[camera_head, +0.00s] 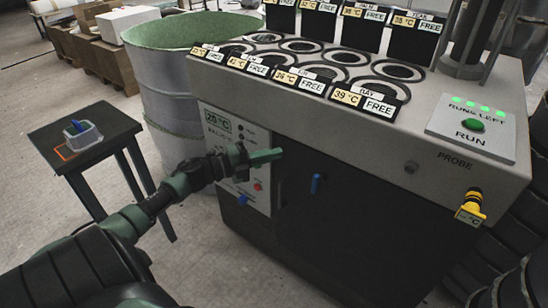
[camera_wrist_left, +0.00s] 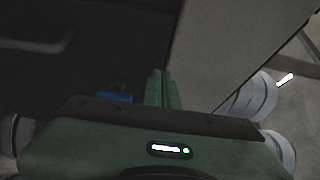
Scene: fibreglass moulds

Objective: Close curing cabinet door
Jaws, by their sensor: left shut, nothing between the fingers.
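The curing cabinet (camera_head: 440,135) is a large pale-topped unit with a dark front. I cannot tell if the door is fully flush or slightly ajar. My right gripper is out of view.
A control panel (camera_head: 237,155) with a display and knobs is left of the door. A yellow probe (camera_head: 471,206) hangs at the right. A small dark side table (camera_head: 95,153) bears a grey container (camera_head: 83,137). A large drum (camera_head: 180,90) stands behind. Floor at the left is partly clear.

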